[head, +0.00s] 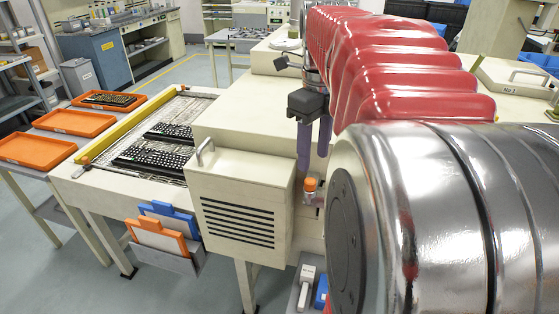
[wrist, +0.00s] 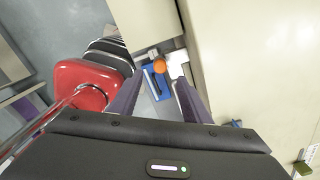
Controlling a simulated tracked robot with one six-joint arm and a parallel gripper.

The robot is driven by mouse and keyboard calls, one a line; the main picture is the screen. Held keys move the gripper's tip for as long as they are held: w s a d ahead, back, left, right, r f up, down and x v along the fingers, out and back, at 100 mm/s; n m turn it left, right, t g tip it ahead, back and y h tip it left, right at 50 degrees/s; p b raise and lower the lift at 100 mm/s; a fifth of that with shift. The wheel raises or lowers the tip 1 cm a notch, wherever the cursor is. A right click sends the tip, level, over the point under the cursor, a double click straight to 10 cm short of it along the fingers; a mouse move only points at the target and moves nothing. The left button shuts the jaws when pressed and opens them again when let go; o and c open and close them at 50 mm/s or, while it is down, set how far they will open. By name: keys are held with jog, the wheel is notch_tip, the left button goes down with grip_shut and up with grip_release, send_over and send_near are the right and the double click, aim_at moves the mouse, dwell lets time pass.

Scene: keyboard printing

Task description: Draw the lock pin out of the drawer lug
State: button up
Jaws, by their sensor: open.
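The lock pin (head: 310,185) shows as an orange knob at the right side of the cream machine's vented drawer front (head: 238,205). Its shank and the lug are too small to make out clearly. In the wrist view the orange knob (wrist: 159,66) lies between the tips of my fingers. My gripper (head: 313,164) is open, with its purple fingers pointing down just above the knob. It also shows in the wrist view (wrist: 160,77), with a gap between the fingers and nothing held.
A keyboard bed with dark keyboards (head: 155,158) and a yellow bar (head: 125,125) lies left. Orange trays (head: 75,122) stand farther left. A holder with blue and orange frames (head: 160,235) hangs in front. A blue item (head: 321,292) sits low beside a white one (head: 306,285).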

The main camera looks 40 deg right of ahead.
aim_at(311, 181)
jog(key=shift+f, duration=3.45)
jog(key=shift+c, duration=0.4)
grip_shut()
jog(key=c, duration=0.6)
grip_release()
grip_shut()
jog(key=shift+r, duration=0.2)
jog(key=shift+r, duration=3.05)
jog(key=shift+r, duration=0.1)
